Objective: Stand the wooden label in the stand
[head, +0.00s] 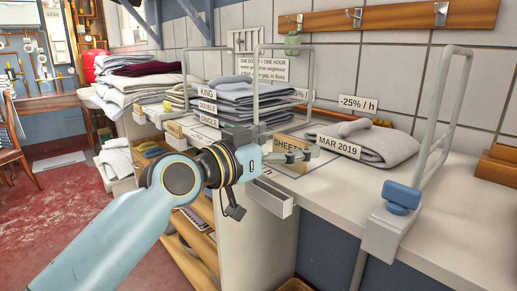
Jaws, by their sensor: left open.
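The wooden label (284,141), reading "SHEET" as far as it shows, is on the white counter (345,188), just behind my left gripper. My left gripper (302,157) is open, with its fingers low over the counter in front of the label. They cover the label's lower part, so I cannot tell whether the fingers touch it. The stand is not clearly seen; a dark-outlined area of the counter lies under and around the fingers. My right gripper is not in view.
A folded grey cloth (382,146) with a "MAR 2019" tag lies right of the gripper. Folded linen (245,97) stands behind it, within wire uprights. A metal frame (440,120) with a blue clamp (402,197) rises at the right.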

